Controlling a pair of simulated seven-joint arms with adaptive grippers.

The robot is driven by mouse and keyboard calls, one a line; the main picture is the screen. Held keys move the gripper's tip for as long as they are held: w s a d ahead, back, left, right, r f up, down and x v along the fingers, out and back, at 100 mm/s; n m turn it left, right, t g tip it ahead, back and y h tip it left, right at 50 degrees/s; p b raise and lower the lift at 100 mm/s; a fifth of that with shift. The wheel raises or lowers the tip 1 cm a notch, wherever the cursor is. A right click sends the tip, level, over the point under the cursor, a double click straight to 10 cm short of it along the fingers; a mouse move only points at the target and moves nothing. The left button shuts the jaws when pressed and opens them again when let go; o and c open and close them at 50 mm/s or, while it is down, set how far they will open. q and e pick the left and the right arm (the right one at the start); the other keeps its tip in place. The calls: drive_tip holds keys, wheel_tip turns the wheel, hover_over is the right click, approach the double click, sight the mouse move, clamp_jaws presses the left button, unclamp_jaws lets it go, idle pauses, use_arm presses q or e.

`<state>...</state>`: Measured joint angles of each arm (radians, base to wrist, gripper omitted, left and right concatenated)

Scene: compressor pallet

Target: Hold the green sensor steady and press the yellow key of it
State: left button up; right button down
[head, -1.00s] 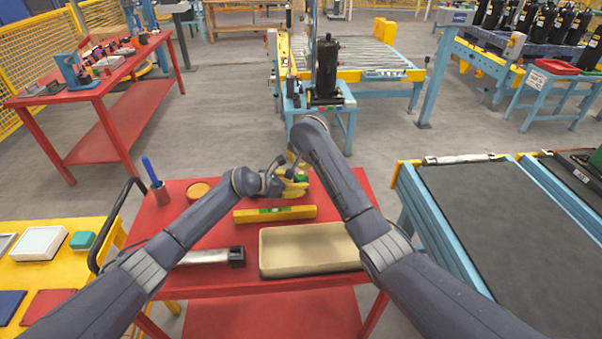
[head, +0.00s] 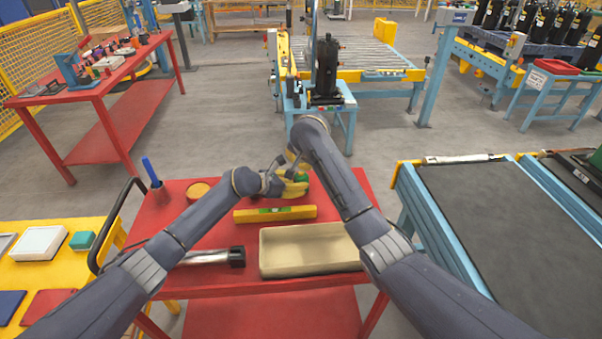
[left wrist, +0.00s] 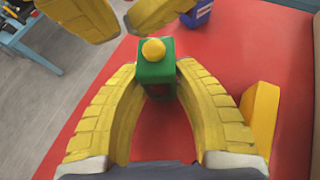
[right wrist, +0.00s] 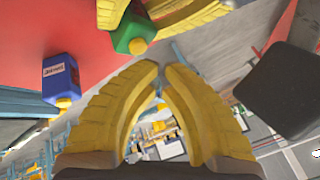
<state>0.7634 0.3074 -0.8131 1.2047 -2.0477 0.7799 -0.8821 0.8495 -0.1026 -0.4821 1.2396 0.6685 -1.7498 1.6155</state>
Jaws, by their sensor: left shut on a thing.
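The green sensor (left wrist: 155,70) is a small green block with a round yellow key (left wrist: 153,50) on its top. My left gripper (left wrist: 164,68) is shut on it, one finger on each side, over the red tabletop. In the head view the sensor (head: 301,178) shows partly beside the yellow fingers of my left gripper (head: 290,188). My right gripper (right wrist: 162,67) is shut and empty, with its fingertips close together. It is close to the sensor (right wrist: 133,34) but apart from the yellow key. In the left wrist view its fingertips (left wrist: 124,33) are left of the key.
A blue labelled block (right wrist: 60,75) with a yellow key stands near the sensor. On the red table (head: 210,237) lie a yellow level (head: 275,214), a beige tray (head: 310,250) and a silver cylinder (head: 208,257) with a black end. A round yellow thing (head: 198,190) is at back left.

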drive_tip(key=shift+f, duration=0.15)
drive_tip(key=shift+f, duration=0.3)
drive_tip(key=shift+f, duration=0.45)
idle(2.2)
drive_tip(key=shift+r, duration=0.9)
drive_tip(key=shift+r, duration=0.1)
drive_tip(key=shift+w+r, duration=0.1)
drive_tip(key=shift+r, duration=2.3)
use_arm(q)
drive_tip(key=o, duration=0.9)
